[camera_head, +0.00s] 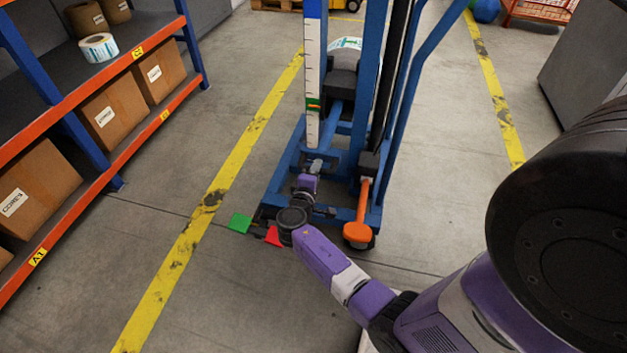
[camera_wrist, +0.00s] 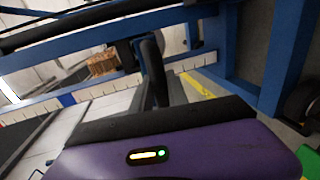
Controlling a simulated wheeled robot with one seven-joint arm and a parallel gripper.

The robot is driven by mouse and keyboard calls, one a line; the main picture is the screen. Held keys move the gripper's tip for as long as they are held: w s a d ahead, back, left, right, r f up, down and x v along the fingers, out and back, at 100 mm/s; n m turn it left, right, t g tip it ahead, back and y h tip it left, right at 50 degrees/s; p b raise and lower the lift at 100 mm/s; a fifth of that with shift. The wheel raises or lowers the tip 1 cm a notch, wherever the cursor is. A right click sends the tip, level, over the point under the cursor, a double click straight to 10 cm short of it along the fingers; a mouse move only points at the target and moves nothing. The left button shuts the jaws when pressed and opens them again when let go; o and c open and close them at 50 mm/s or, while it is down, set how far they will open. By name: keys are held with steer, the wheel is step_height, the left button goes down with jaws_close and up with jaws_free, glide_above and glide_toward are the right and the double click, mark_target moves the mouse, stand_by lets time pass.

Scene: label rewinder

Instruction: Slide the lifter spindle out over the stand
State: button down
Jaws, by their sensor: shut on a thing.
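The blue lifter (camera_head: 372,95) stands upright in the middle of the head view, with a dark block (camera_head: 342,82) on its mast. A blue bar (camera_head: 335,112) shows just below that block; I cannot tell if it is the spindle. My gripper (camera_head: 314,172) is low at the lifter's front, shut on a small grey part whose shape is mostly hidden. I cannot clearly pick out the stand.
An orange-ended lever (camera_head: 358,231) is right of my wrist. A shelf (camera_head: 95,85) with boxes and rolls stands at left. A label roll (camera_head: 346,44) shows behind the mast. Floor beside the lifter is clear.

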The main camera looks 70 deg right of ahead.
mark_target(325, 141)
steer(key=r+b+x, duration=0.1)
steer(key=b+x, duration=0.1)
steer(key=x, duration=0.4)
steer(key=r+b+x, duration=0.1)
steer(key=b+x, duration=0.2)
steer(key=x, duration=0.3)
steer(key=r+b+x, duration=0.1)
steer(key=b+x, duration=0.1)
steer(key=x, duration=0.4)
steer(key=shift+w+d+r+b, duration=0.1)
steer(key=shift+d+b, duration=0.1)
steer(key=shift+d, duration=0.2)
steer(key=shift+w+d+r+b, duration=0.15)
steer(key=shift+d, duration=0.2)
steer(key=shift+d+r, duration=0.15)
steer(key=shift+d, duration=0.4)
steer(key=c, duration=1.3)
jaws_free()
steer(key=shift+d, duration=0.1)
steer(key=p+v, duration=0.3)
steer(key=v, duration=0.4)
steer(key=shift+s+a, duration=0.1)
steer(key=shift+a, duration=0.3)
